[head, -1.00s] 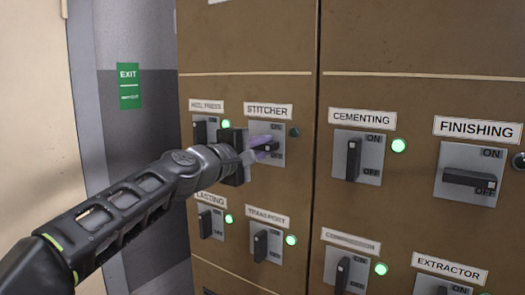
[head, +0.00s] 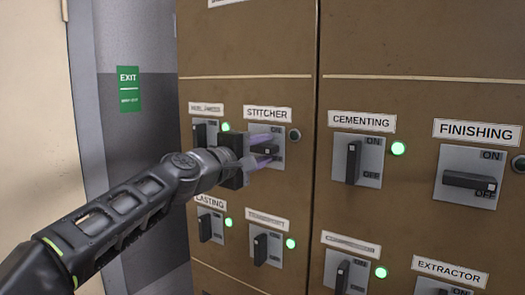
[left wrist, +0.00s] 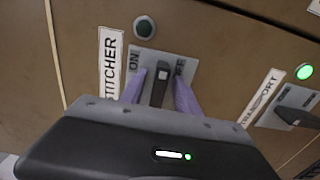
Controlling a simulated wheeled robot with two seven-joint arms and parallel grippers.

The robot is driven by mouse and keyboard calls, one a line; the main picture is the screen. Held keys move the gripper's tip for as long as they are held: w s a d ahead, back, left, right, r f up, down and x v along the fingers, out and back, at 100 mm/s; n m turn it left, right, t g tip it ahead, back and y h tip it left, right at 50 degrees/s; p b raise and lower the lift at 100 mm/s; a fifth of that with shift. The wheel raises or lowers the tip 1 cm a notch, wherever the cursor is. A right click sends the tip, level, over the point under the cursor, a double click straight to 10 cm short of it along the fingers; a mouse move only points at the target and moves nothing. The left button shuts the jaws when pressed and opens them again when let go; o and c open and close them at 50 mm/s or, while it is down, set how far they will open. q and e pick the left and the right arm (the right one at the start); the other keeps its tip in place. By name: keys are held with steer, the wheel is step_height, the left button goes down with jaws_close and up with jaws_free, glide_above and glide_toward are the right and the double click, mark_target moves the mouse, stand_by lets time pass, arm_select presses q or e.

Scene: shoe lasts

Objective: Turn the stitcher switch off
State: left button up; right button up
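The stitcher switch has a black handle (head: 265,150) on a grey plate under the STITCHER label (head: 267,114). The handle lies crosswise in the head view, and the stitcher lamp (head: 295,134) is dark. In the left wrist view the handle (left wrist: 160,85) stands between the two purple fingers, and the dark lamp (left wrist: 145,27) is above. My left gripper (head: 270,148) is open, its fingers on either side of the handle with narrow gaps. Whether a finger touches it I cannot tell. My right gripper is out of view.
Neighbouring switches are close: cementing (head: 353,162), transport (head: 260,248) and lasting (head: 205,227), with green lamps lit. The finishing switch (head: 470,181) lies crosswise with a dark lamp. A green exit sign (head: 128,89) is at the left.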

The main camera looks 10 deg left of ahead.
arm_select(q)
steer(key=shift+s+a, duration=0.25)
steer(key=shift+s, duration=0.25)
steer(key=b+v, duration=0.2)
steer(key=v, duration=0.4)
steer(key=shift+s, duration=0.35)
